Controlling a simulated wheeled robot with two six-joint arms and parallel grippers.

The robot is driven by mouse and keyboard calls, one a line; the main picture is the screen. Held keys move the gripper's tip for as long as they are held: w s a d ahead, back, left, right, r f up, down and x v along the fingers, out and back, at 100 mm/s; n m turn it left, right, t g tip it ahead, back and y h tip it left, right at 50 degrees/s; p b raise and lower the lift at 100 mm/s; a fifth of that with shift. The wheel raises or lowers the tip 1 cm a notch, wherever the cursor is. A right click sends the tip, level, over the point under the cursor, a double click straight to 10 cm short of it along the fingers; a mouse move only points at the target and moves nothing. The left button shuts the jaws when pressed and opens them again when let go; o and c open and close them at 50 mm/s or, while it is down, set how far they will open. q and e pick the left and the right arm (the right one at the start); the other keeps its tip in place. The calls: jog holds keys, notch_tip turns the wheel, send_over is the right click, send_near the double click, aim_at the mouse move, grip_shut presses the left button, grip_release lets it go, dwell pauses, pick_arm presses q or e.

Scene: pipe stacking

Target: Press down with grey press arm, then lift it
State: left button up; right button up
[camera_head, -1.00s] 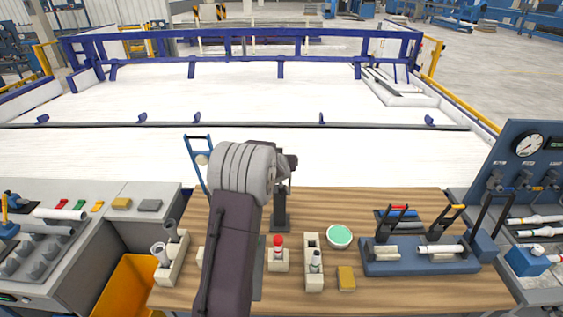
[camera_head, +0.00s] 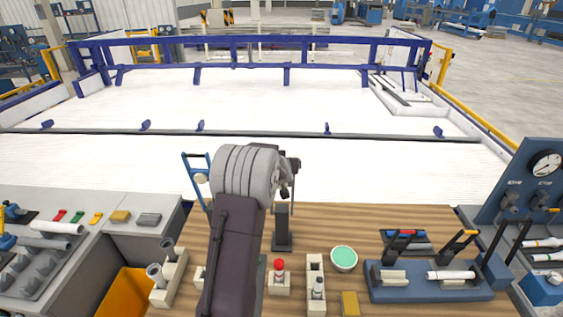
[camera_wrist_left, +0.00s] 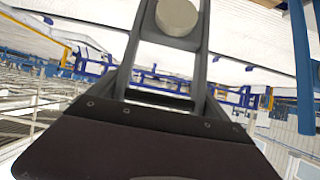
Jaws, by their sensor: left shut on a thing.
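My left arm comes up from the bottom of the head view, and its grey wrist hides much of the gripper (camera_head: 290,176). In the left wrist view the two dark fingers (camera_wrist_left: 172,40) stand on either side of a grey round end (camera_wrist_left: 177,15), seemingly of the grey press arm, and are shut on it. A dark upright stand (camera_head: 282,226) rises from the wooden table just below the gripper in the head view. The rest of the press arm is hidden, so its tilt cannot be told. My right gripper is not in view.
The wooden table (camera_head: 400,220) holds a red-topped piece in a block (camera_head: 279,285), a green-topped bowl (camera_head: 344,258) and a blue fixture with clamps (camera_head: 430,288). A blue-handled frame (camera_head: 196,175) stands left of my wrist. An orange bin (camera_head: 128,295) is at lower left.

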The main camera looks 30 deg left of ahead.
pick_arm(q)
jog(key=shift+s+d+f, duration=0.1)
jog(key=shift+f, duration=0.4)
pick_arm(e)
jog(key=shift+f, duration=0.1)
pick_arm(q)
jog(key=o, duration=1.9)
jog(key=shift+c, duration=0.2)
jog(key=shift+w+a+f, duration=0.15)
jog(key=shift+w+a, duration=0.2)
jog(key=shift+w, duration=0.2)
jog(key=v, duration=0.9)
jog(key=shift+s, duration=0.1)
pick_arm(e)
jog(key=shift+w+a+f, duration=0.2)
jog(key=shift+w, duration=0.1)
